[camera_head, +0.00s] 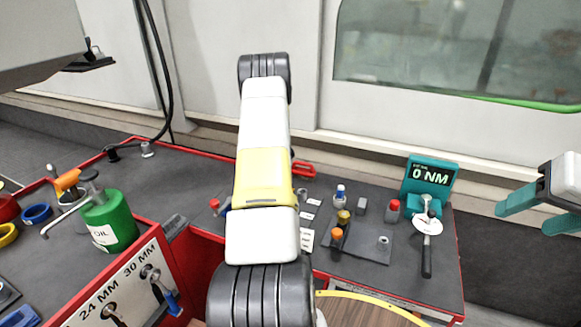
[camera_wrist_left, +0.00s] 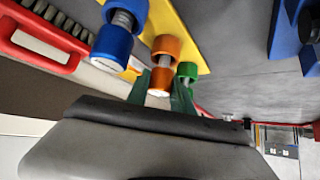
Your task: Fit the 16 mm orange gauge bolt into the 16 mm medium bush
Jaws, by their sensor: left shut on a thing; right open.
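In the left wrist view the orange gauge bolt (camera_wrist_left: 166,50) has a thick orange head and a metal shank. The green fingers of my left gripper (camera_wrist_left: 165,88) are shut on its lower part. It is in front of a yellow plate, between a blue bolt (camera_wrist_left: 118,34) and a green bolt (camera_wrist_left: 187,72). My right gripper (camera_head: 540,212) is open and empty at the far right, with teal fingers. I cannot make out the 16 mm medium bush in either view.
A front panel marked 24 MM and 30 MM (camera_head: 122,290) stands at lower left, beside a green oil can (camera_head: 110,222). At right, small coloured parts, a torque display (camera_head: 430,180) and a black-handled tool (camera_head: 427,255) crowd the table. A red-handled brush (camera_wrist_left: 40,45) is near the left gripper.

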